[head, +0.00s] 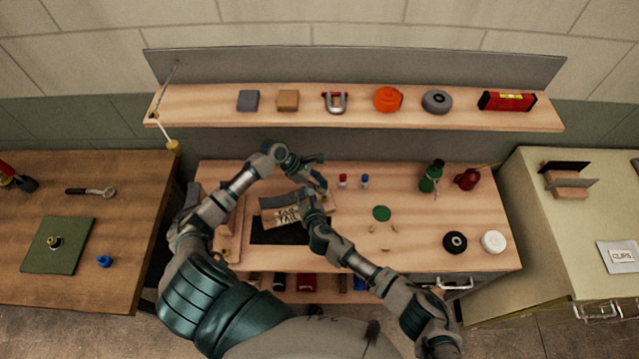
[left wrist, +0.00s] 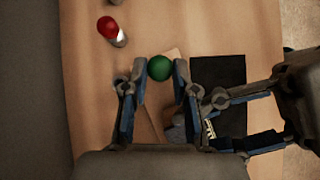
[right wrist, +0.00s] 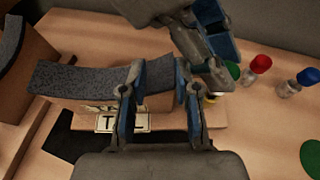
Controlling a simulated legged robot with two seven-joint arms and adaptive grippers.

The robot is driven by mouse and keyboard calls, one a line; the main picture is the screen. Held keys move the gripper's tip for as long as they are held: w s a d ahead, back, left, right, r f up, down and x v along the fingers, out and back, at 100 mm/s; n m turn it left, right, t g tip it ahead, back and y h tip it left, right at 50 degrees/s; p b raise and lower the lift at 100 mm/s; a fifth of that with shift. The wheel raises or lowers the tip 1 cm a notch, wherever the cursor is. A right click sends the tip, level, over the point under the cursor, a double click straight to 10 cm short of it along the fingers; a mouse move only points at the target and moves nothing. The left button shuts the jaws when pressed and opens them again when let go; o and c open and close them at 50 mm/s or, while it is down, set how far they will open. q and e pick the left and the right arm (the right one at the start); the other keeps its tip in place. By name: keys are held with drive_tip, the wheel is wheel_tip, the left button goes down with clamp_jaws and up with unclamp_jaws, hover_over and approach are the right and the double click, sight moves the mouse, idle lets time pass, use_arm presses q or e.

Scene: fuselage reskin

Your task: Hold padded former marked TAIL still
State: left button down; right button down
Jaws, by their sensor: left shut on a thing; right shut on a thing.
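The padded former marked TAIL (head: 286,216) stands on the bench by a black mat (head: 268,235). It is a wooden block with a curved grey pad on top. In the right wrist view its pad (right wrist: 80,82) and its label, partly hidden by a finger, show. My right gripper (right wrist: 158,85) is shut on the former from above. My left gripper (left wrist: 158,75) is shut on a small bottle with a green cap (left wrist: 160,67), close behind the former. The bottle's body is mostly hidden; its cap also shows in the right wrist view (right wrist: 233,72).
Bottles with a red cap (head: 343,180) and a blue cap (head: 365,181) stand behind. A green disc (head: 381,213), black roll (head: 455,243) and white roll (head: 493,242) lie to the right. Another curved padded piece (right wrist: 22,55) stands at the left. The shelf (head: 360,111) crosses the back.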

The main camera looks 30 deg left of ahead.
use_arm(q)
drive_tip(key=shift+f, duration=0.5)
idle(0.4)
drive_tip(key=shift+r, duration=0.45)
drive_tip(key=shift+d, duration=0.1)
idle(0.6)
drive_tip(key=shift+f, duration=0.45)
idle(0.3)
drive_tip(key=shift+r, duration=0.2)
drive_tip(key=shift+r, duration=0.3)
